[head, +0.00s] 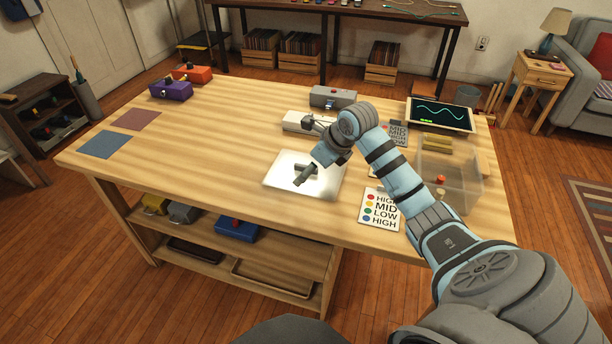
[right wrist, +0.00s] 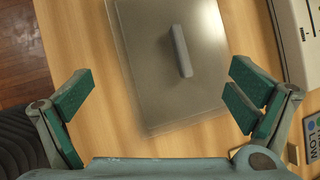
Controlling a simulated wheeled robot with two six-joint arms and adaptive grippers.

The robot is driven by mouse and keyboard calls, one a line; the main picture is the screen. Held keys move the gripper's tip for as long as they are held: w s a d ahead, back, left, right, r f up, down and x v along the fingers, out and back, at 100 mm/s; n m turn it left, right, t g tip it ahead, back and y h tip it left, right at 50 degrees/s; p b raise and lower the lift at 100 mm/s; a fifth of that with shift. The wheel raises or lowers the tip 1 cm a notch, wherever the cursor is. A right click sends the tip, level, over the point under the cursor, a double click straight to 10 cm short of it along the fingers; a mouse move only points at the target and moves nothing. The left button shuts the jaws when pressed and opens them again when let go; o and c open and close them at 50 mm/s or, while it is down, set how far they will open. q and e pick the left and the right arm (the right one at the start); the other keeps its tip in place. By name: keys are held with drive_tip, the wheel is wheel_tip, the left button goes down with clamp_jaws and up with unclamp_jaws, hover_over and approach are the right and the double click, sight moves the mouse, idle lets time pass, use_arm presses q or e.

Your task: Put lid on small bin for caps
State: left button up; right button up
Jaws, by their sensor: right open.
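The lid is a pale, clear square plate (head: 326,188) with a grey bar handle, lying flat on the table near its front middle. It also shows in the right wrist view (right wrist: 150,95), with the handle (right wrist: 180,50) above centre. My right gripper (head: 312,172) is open just above the lid. In the wrist view its fingers (right wrist: 160,92) are spread wide, and nothing is between the pads. The small clear bin (head: 462,190) stands on the table's right side, partly behind my right arm. A red cap (head: 441,180) shows inside it. My left gripper is out of view.
A white device (head: 296,122) and a grey box (head: 332,97) stand behind the lid. A printed card (head: 378,206) lies between lid and bin. A screen (head: 440,114) is at the back right. The table's left-middle area (head: 200,155) is clear.

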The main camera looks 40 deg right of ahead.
sight(299, 174)
drive_tip(key=x, duration=0.2)
drive_tip(key=b+x, duration=0.1)
drive_tip(key=x, duration=0.3)
drive_tip(key=shift+w+d+b, duration=0.15)
drive_tip(key=shift+d+b, duration=0.15)
drive_tip(key=shift+w, duration=0.1)
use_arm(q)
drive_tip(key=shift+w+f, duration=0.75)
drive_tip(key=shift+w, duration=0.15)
use_arm(e)
drive_tip(key=shift+c, duration=0.6)
drive_tip(key=c, duration=1.3)
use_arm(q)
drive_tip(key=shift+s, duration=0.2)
use_arm(e)
drive_tip(key=shift+s+a, duration=0.15)
drive_tip(key=shift+s, duration=0.15)
clamp_jaws()
